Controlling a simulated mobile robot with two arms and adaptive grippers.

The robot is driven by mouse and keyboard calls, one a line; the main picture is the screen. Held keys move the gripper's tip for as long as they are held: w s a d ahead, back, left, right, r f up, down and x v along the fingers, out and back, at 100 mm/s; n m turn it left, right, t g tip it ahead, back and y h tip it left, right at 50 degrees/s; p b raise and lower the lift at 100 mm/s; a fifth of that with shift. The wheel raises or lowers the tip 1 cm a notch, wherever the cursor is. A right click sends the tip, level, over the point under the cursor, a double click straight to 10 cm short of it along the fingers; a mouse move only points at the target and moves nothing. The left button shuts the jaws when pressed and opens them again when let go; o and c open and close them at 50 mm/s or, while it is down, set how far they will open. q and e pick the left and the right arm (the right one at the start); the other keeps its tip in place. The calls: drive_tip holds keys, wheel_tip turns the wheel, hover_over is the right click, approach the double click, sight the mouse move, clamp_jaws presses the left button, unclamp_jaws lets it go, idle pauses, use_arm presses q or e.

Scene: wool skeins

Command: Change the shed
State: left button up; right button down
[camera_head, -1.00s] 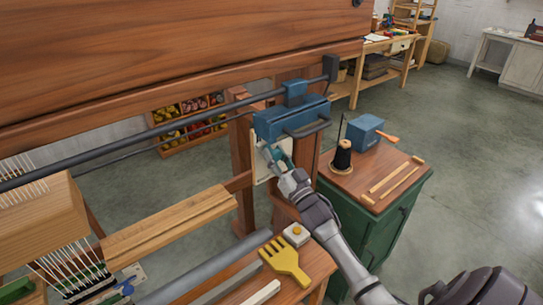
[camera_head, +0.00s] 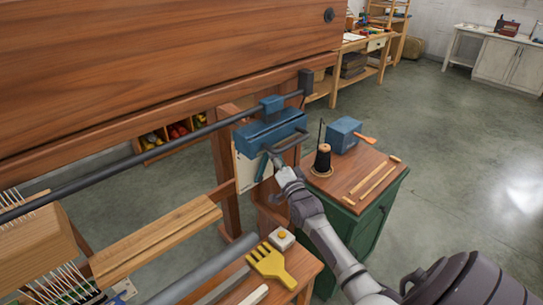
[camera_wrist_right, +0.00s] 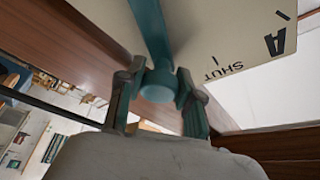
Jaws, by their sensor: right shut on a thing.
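A blue box (camera_head: 268,132) with a dark handle bar is mounted on the wooden loom frame. A pale plate (camera_head: 245,172) hangs below it. My right gripper (camera_head: 275,164) is at the plate's right side, under the box. In the right wrist view, a teal lever (camera_wrist_right: 148,28) with a round end sits between the two fingers of my right gripper (camera_wrist_right: 160,82). The fingers are shut on it near that end. The pale plate (camera_wrist_right: 225,35) behind it bears a large "A" and the letters "SHUT". My left gripper is not in view.
A green cabinet (camera_head: 377,214) stands just right of the loom. It carries a black thread cone (camera_head: 322,160), a blue box (camera_head: 344,134) and wooden sticks (camera_head: 371,180). A yellow comb (camera_head: 270,265) lies on the bench in front. Open floor lies beyond.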

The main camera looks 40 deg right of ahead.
drive_tip(key=shift+d+f+m, duration=0.15)
drive_tip(key=shift+d+m, duration=0.1)
drive_tip(key=shift+m, duration=0.15)
drive_tip(key=c, duration=0.7)
unclamp_jaws()
drive_tip(key=shift+s+a+f, duration=0.1)
drive_tip(key=shift+s+f, duration=0.05)
drive_tip(key=shift+s, duration=0.2)
drive_tip(key=v, duration=1.1)
drive_tip(key=shift+s, duration=0.15)
